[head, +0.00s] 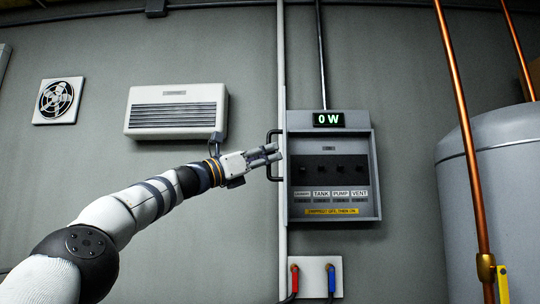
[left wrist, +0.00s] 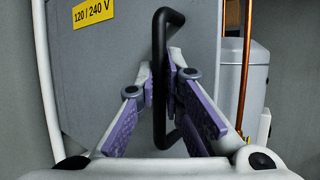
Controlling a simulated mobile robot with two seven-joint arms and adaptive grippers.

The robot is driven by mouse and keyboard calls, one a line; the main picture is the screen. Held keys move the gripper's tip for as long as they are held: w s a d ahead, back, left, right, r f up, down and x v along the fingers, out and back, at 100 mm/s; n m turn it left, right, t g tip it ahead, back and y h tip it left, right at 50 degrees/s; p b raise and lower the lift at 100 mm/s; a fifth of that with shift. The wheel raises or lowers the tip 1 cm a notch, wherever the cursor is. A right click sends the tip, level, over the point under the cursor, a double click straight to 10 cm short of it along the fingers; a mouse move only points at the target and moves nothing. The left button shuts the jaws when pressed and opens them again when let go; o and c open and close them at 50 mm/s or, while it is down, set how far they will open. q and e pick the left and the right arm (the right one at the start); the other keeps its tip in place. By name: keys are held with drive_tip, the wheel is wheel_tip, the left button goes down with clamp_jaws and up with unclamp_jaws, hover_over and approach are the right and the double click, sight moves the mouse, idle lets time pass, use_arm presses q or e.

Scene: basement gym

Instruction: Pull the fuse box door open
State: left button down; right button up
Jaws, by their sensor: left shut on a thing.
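The grey fuse box (head: 333,140) is on the wall, its front uncovered, with a row of dark switches (head: 330,168) showing inside. Its door (head: 286,190) stands swung out at the left side, nearly edge-on in the head view. The door's outer face (left wrist: 130,40) fills the middle of the left wrist view. The black bar handle (left wrist: 160,85) is on that face; it also shows in the head view (head: 270,172). My left gripper (head: 277,152) is shut on the handle, one finger each side in the left wrist view (left wrist: 160,95). My right gripper is out of view.
A green "0 W" display (head: 328,119) tops the box. Red and blue plugs sit on a white plate (head: 316,268) below. A copper pipe (head: 465,130) and grey tank (head: 510,200) stand right. A white wall heater (head: 177,111) hangs left.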

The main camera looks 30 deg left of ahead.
use_arm(q)
drive_tip(key=shift+s+a+r, duration=0.1)
drive_tip(key=shift+r, duration=0.1)
drive_tip(key=c, duration=2.1)
unclamp_jaws()
drive_tip(key=shift+o, duration=0.7)
drive_tip(key=shift+f, duration=0.1)
drive_tip(key=v, duration=1.2)
